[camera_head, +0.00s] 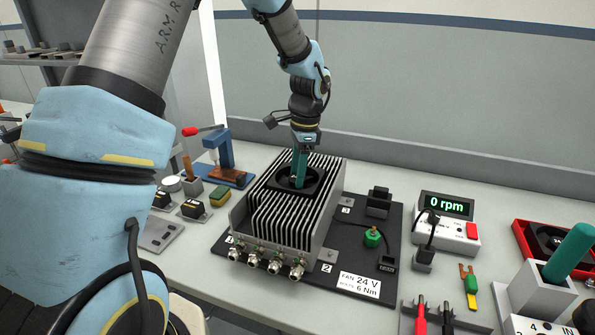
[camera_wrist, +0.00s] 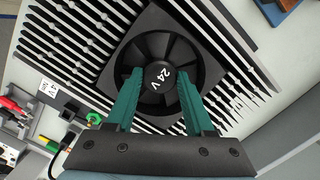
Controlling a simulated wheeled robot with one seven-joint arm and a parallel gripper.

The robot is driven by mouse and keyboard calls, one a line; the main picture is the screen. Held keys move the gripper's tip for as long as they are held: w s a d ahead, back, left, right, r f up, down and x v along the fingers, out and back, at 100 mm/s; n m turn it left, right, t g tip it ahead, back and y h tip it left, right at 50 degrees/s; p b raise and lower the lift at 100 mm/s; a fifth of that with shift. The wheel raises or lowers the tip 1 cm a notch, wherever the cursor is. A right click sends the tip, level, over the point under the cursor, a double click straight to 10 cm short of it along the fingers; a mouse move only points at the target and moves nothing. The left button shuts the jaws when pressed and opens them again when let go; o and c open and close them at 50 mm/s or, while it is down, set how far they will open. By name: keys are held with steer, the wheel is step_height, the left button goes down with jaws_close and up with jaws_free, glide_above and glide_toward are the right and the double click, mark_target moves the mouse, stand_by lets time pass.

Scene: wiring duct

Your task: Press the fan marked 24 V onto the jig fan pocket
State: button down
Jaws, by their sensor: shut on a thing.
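The black square fan marked 24 V (camera_wrist: 162,78) sits between the two green fingers of my gripper (camera_wrist: 155,95) in the wrist view, its label facing the camera. In the head view my gripper (camera_head: 299,180) points down onto the fan (camera_head: 310,186), which is at the top of the finned grey heatsink housing (camera_head: 262,222). My gripper is shut on the fan. The fan looks level with the fin tops, and fins surround it. The pocket is hidden beneath the fan, and I cannot tell whether the fan is fully seated.
The housing stands on a black jig plate (camera_head: 345,262) labelled FAN 24 V. A green knob (camera_head: 372,238) and a black connector (camera_head: 378,200) are on the plate. A meter (camera_head: 447,207) reads 0 rpm. A red tray (camera_head: 545,240) holds another black fan at right.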

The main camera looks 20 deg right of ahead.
steer(key=shift+f, duration=0.15)
steer(key=shift+c, duration=1)
jaws_free()
step_height(320, 180, up, 11)
steer(key=d+b, duration=0.1)
steer(key=b, duration=0.2)
steer(key=shift+d, duration=0.15)
steer(key=shift+f, duration=0.1)
steer(key=s+a+f+n, duration=0.2)
steer(key=a+n, duration=0.4)
steer(key=a, duration=0.4)
steer(key=s+a+f+n+t+h, duration=0.1)
steer(key=s+a+f+n, duration=0.2)
steer(key=a+n, duration=0.3)
steer(key=s+a+f+n, duration=0.2)
steer(key=a+n, duration=0.4)
steer(key=a, duration=0.8)
steer(key=shift+s+a+f+h, duration=0.2)
steer(key=shift+s+a+h, duration=0.15)
steer(key=shift+s, duration=0.35)
